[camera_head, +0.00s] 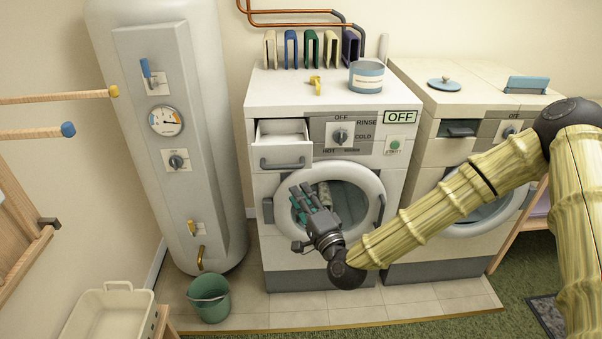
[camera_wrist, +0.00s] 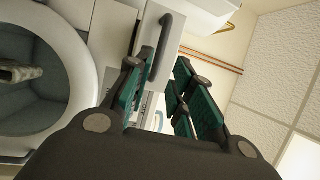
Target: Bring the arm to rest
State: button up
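My arm, yellow and bamboo-like with dark joints, comes in from the right in the head view. My gripper (camera_head: 308,196) is in front of the left washing machine (camera_head: 262,188), over the left part of its round door (camera_head: 371,176). In the wrist view my gripper (camera_wrist: 172,90) shows dark fingers with green pads, spread apart with a gap between them. Nothing shows between the fingers. The machine's detergent drawer (camera_head: 283,155) is pulled out above the gripper; whether the fingers touch the machine cannot be told.
A second machine (camera_head: 438,150) stands to the right. A water heater (camera_head: 205,120) stands left, with a green bucket (camera_head: 209,308) on the tiles before it. A cream basket (camera_head: 146,300) is at lower left. A blue-labelled tin (camera_head: 366,87) and a yellow clip (camera_head: 315,84) sit on the left machine.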

jog(key=shift+f, duration=0.1)
jog(key=s+d+f+n+g+h, duration=0.1)
jog(key=s+f+n+g, duration=0.15)
jog(key=s+f, duration=0.5)
jog(key=s+d+f+n+g, duration=0.15)
jog(key=s+f+g, duration=0.25)
jog(key=f, duration=0.6)
jog(key=s+f+n+g+h, duration=0.1)
jog(key=s+f+n+g, duration=0.2)
jog(key=s+f, duration=0.45)
jog(key=s+d+f+n+g+h, duration=0.2)
jog(key=s+d+f+g+h, duration=0.1)
jog(key=s+d, duration=0.6)
jog(key=s+d+f+n+g+h, duration=0.2)
jog(key=s+d+f+g, duration=0.3)
jog(key=s, duration=0.8)
jog(key=d+f+h, duration=0.1)
jog(key=d+f, duration=0.2)
jog(key=d, duration=0.1)
jog(key=shift+s+d+f+n+g, duration=0.25)
jog(key=shift+d+n+g, duration=0.1)
jog(key=shift+n, duration=0.05)
